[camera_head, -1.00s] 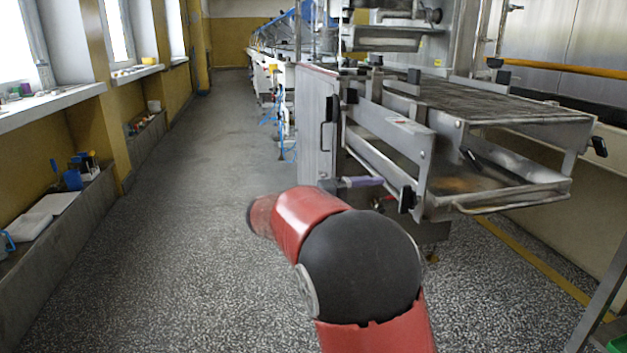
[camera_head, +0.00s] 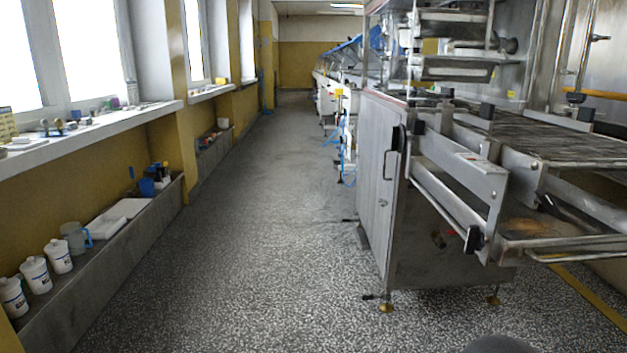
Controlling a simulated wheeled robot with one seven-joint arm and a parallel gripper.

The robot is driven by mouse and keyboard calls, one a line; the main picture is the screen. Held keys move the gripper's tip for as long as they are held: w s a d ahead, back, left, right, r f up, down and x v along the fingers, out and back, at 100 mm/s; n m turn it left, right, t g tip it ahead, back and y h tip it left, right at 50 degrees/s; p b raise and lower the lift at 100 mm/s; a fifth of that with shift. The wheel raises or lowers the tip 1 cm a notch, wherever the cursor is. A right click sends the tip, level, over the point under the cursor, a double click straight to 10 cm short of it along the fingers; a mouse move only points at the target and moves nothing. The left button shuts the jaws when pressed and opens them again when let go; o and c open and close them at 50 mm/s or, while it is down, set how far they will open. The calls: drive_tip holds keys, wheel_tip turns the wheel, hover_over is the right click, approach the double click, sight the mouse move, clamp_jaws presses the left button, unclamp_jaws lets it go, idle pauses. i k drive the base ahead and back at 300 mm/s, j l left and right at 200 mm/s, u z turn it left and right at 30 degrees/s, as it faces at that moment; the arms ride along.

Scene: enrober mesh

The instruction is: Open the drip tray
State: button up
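The enrober (camera_head: 408,178) stands on the right with its steel frame and wire mesh belt (camera_head: 560,138). Below the belt, a shallow steel drip tray (camera_head: 522,226) shows brownish residue on its surface. A bar handle (camera_head: 580,256) runs along the tray's front and is cut off by the right edge of the picture. I cannot tell how far the tray is pulled out. My gripper is not in view. Only a dark rounded part of my arm shows at the bottom edge, below the machine and apart from the tray in the picture.
A speckled floor aisle (camera_head: 235,240) runs clear down the middle. A low ledge (camera_head: 105,265) along the left wall holds white tubs (camera_head: 36,274) and a jug (camera_head: 74,238). The enrober's feet (camera_head: 386,307) stand at the aisle's right side.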

sight(589, 227)
drive_tip(key=z, duration=1.25)
